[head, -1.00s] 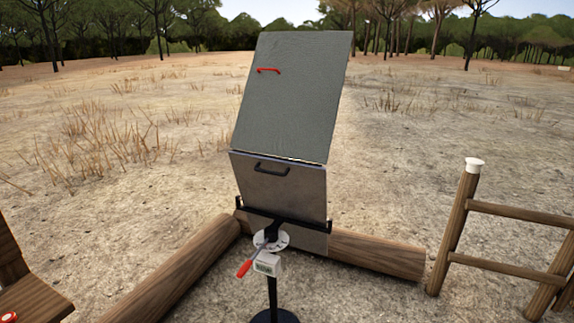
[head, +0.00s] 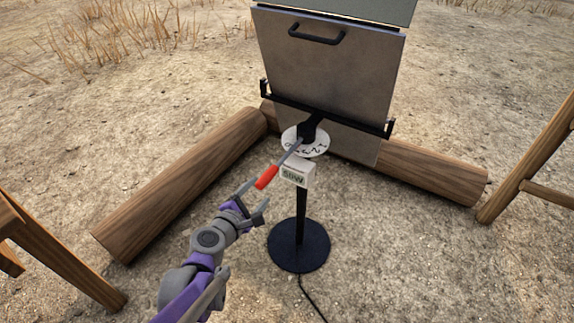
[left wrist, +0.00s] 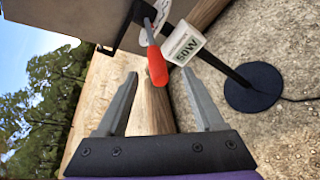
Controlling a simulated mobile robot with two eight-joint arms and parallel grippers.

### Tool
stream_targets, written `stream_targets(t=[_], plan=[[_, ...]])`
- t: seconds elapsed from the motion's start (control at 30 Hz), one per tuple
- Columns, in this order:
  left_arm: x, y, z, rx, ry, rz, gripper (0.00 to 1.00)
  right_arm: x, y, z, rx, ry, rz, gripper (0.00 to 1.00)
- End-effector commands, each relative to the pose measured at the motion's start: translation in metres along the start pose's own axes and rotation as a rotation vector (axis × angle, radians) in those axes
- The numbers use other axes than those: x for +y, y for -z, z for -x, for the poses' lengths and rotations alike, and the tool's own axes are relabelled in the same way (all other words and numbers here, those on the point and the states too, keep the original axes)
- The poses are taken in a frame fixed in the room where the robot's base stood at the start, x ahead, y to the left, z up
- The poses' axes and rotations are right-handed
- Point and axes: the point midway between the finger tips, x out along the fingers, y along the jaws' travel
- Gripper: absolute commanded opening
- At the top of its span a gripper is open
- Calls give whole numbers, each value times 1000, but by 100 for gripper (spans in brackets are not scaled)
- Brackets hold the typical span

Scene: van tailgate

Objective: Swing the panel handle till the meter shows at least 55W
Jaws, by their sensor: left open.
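The red-tipped panel handle (head: 267,177) sticks out from the pivot under the grey panel (head: 330,60), toward the lower left over a white marked dial (head: 305,140). The white meter (head: 297,175) below the dial appears to read 50W. My left gripper (head: 257,193) is open just short of the handle's red grip. In the left wrist view, the red grip (left wrist: 157,65) reaches toward the gap between the open fingertips (left wrist: 159,75), with neither finger clearly touching it. The meter (left wrist: 184,43) is beside it. My right gripper is not in view.
The panel's black stand has a round base (head: 299,245) with a cable on the ground. Logs lie to the left (head: 185,185) and right (head: 435,172) behind it. Wooden furniture (head: 60,260) is at the left edge, a wooden frame (head: 530,160) at the right.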

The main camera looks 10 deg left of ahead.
Motion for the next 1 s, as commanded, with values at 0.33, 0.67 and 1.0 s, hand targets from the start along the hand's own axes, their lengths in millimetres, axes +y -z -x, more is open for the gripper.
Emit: stream_targets(t=[0.33, 0.67, 1.0], plan=[[1, 14, -37, 10, -37, 107, 69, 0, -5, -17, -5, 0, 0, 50], [3, 15, -97, 10, -36, 104, 69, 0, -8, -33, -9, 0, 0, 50], [5, 14, -118, 11, -37, 103, 69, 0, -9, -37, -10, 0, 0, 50]])
